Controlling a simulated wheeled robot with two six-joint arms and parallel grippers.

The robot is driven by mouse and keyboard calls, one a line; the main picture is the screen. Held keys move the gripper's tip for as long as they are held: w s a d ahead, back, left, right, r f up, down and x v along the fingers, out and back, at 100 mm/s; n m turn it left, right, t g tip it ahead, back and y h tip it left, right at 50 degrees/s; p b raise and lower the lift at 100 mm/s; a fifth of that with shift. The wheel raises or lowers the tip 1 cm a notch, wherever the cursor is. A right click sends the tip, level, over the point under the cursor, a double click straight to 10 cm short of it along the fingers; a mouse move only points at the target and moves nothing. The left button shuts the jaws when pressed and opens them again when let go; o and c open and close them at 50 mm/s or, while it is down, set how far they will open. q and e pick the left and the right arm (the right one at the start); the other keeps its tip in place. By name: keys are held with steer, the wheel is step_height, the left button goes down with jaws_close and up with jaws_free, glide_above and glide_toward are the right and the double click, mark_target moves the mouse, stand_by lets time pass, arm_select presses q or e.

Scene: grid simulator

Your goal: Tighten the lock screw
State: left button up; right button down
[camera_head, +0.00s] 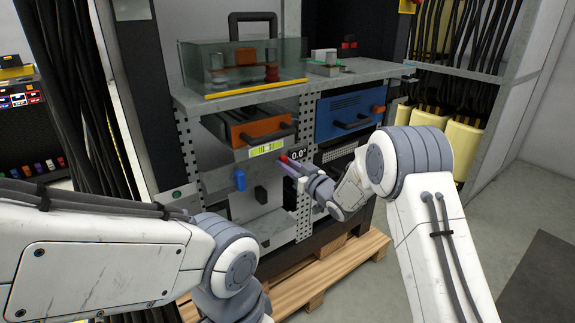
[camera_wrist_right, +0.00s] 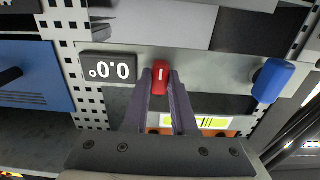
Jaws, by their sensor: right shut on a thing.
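The lock screw shows as a red knob (camera_wrist_right: 160,74) with a white mark, on the grey panel of the rack. My right gripper (camera_wrist_right: 160,85) is shut on the red knob, one finger at each side of it. In the head view the red knob (camera_head: 284,158) shows at the tip of my right gripper (camera_head: 292,166). A black display (camera_wrist_right: 110,67) beside the knob reads 0.0°, and it also shows in the head view (camera_head: 298,155). My left arm comes in from the left, but its gripper is out of the picture.
A blue handle (camera_head: 240,180) sticks out left of the knob. An orange-fronted unit (camera_head: 262,131) and a blue unit (camera_head: 350,112) sit under the grey worktop (camera_head: 370,70). A glass case (camera_head: 200,72) stands on top. A wooden pallet (camera_head: 340,258) lies below.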

steer(key=shift+f, duration=0.1)
steer(key=c, duration=0.7)
jaws_free()
steer(key=v, duration=1)
steer(key=shift+s+d, duration=0.15)
steer(key=shift+s, duration=0.05)
